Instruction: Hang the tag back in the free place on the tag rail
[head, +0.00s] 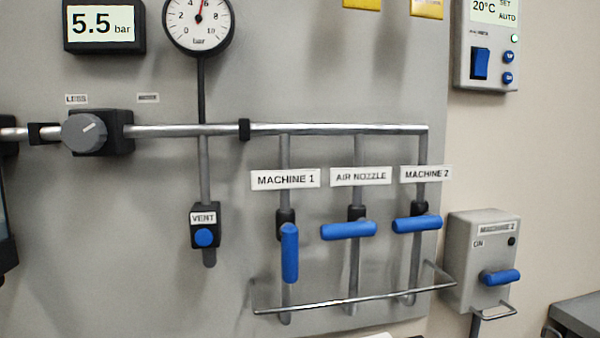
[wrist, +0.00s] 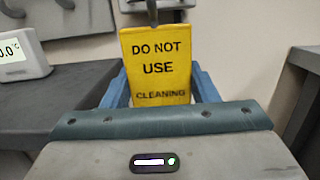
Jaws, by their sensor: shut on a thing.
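The yellow tag (wrist: 156,65), lettered DO NOT USE CLEANING, faces the camera in the wrist view. My gripper (wrist: 158,80) is shut on it, with a blue finger showing at each side of the tag. A dark upright piece stands at the tag's top edge; I cannot tell whether it belongs to the tag. In the head view, two yellow tags, one at left (head: 362,3) and one at right (head: 427,8), are cut off by the top edge. The tag rail and its free place are not clearly visible. My gripper is outside the head view.
A grey panel carries pipes, a gauge (head: 198,18) and blue-handled valves (head: 290,252). A thin guard bar (head: 350,299) juts out below the valves. A grey MACHINE 2 box (head: 480,262) is at right. The wrist view shows a dark bench top (wrist: 75,92) and a display unit (wrist: 22,58).

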